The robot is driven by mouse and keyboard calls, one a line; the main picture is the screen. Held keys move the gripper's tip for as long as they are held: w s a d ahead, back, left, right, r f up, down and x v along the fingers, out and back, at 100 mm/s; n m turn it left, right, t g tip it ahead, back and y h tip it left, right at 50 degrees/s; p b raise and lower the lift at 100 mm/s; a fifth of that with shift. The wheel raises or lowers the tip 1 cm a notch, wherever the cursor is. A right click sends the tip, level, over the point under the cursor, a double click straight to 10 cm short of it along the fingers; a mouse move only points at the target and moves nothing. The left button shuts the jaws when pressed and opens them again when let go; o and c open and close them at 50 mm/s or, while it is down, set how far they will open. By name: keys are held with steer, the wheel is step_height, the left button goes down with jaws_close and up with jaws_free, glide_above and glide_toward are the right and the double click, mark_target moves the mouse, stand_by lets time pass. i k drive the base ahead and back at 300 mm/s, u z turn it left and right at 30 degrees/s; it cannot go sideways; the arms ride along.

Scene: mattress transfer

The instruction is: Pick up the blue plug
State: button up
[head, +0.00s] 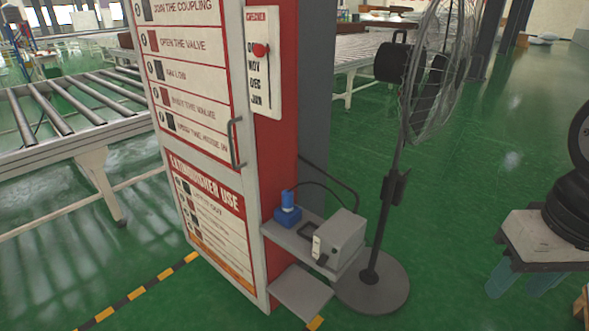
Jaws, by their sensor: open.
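The blue plug (288,200) stands upright in a blue block-shaped socket (288,217) on a small grey shelf (284,238). The shelf juts from the side of a red and white cabinet (207,130). A thin dark cable arcs right from near the plug. A grey box (343,237) with a pale switch-like piece on its front sits to the right on the same shelf. My gripper does not show in the head view.
A pedestal fan (385,285) stands close to the right of the shelf. A lower plate (300,291) juts out below. A roller conveyor (75,130) is at left. A small table (530,238) with dark round objects stands at right. Green floor lies open in front.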

mark_target(287, 198)
steer(key=u, duration=2.5)
steer(key=i, duration=1.95)
steer(key=z, duration=3.15)
